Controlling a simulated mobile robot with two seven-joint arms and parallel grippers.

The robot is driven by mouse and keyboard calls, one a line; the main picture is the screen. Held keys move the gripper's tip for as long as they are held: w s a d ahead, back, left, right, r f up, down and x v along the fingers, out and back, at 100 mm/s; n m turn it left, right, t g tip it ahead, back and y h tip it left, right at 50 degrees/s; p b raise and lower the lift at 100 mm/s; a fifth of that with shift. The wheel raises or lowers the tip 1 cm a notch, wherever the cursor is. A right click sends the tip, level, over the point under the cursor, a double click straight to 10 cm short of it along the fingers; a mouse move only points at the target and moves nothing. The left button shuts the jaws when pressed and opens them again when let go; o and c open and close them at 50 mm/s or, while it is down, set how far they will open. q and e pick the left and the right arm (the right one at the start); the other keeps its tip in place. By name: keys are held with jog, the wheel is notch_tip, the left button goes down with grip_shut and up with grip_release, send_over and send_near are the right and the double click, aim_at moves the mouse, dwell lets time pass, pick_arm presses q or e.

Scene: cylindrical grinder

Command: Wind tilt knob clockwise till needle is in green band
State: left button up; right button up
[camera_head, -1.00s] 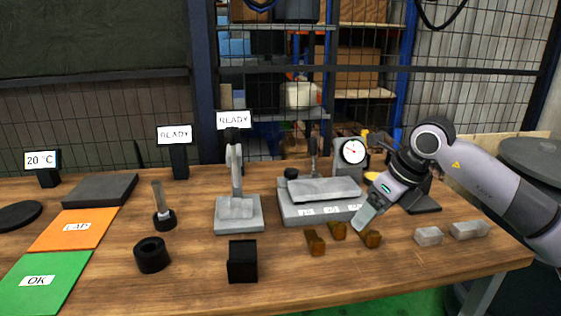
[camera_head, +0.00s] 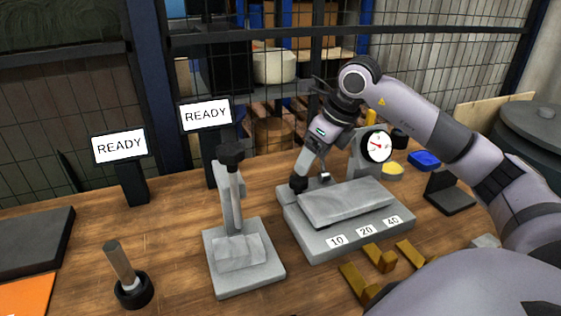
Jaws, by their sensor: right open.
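The round dial (camera_head: 377,146) with a white face and red needle stands behind the plate. A green band cannot be made out on it. My left gripper is not in view.
A grey stand with a black-topped post (camera_head: 230,154) is left of the fixture. Several brass blocks (camera_head: 380,257) lie in front. Two READY signs (camera_head: 120,146) stand behind, and a wooden-handled tool (camera_head: 120,262) stands front left. My right arm crosses the right side.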

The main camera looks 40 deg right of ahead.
aim_at(298, 177)
jog(key=x, duration=0.7)
jog(key=shift+w, duration=0.35)
jog(key=c, duration=1.1)
